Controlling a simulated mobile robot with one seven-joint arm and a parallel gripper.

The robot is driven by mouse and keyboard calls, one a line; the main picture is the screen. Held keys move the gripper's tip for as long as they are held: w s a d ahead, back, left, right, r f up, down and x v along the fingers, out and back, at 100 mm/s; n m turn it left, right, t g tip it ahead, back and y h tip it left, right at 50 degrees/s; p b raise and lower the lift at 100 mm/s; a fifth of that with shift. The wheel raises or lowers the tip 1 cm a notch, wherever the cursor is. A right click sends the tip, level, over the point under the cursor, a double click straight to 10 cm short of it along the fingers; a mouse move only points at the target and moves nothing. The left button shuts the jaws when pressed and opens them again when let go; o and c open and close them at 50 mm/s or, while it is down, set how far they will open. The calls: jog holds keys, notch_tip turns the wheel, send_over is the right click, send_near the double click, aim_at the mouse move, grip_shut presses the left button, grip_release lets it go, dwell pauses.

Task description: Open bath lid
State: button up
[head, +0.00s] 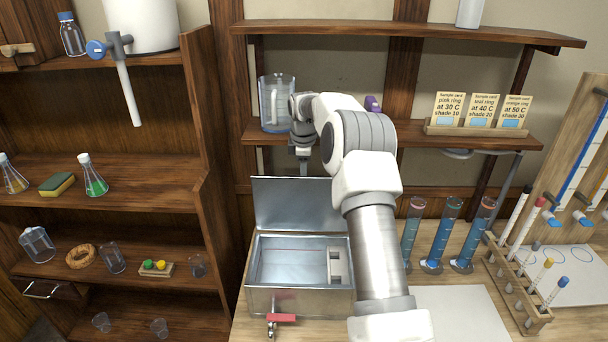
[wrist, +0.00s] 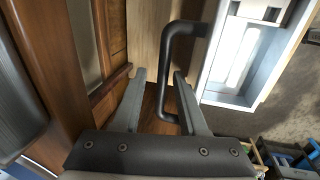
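The metal bath (head: 300,302) stands on the bench, and its interior is exposed. Its lid (head: 290,205) stands raised at the back edge, close to upright. My gripper (head: 304,168) points down just above and behind the lid's top edge; its fingertips are partly hidden there. In the wrist view my gripper (wrist: 160,76) is open, its two fingers apart. A dark bar handle (wrist: 182,72) runs between the fingers, nearer the right one; I cannot tell whether it touches. The bath also shows in the wrist view (wrist: 215,85).
A jug (head: 276,105) stands on the shelf beside my arm. Sample cards (head: 482,108) stand further right. Several blue cylinders (head: 440,235) and a tube rack (head: 520,290) stand right of the bath. A red-handled tap (head: 281,318) sticks out from the bath's front.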

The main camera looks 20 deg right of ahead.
jog(key=b+v, duration=0.1)
jog(key=v, duration=1.6)
jog(key=shift+r, duration=0.25)
jog(key=shift+s+f, duration=0.1)
jog(key=shift+s, duration=0.05)
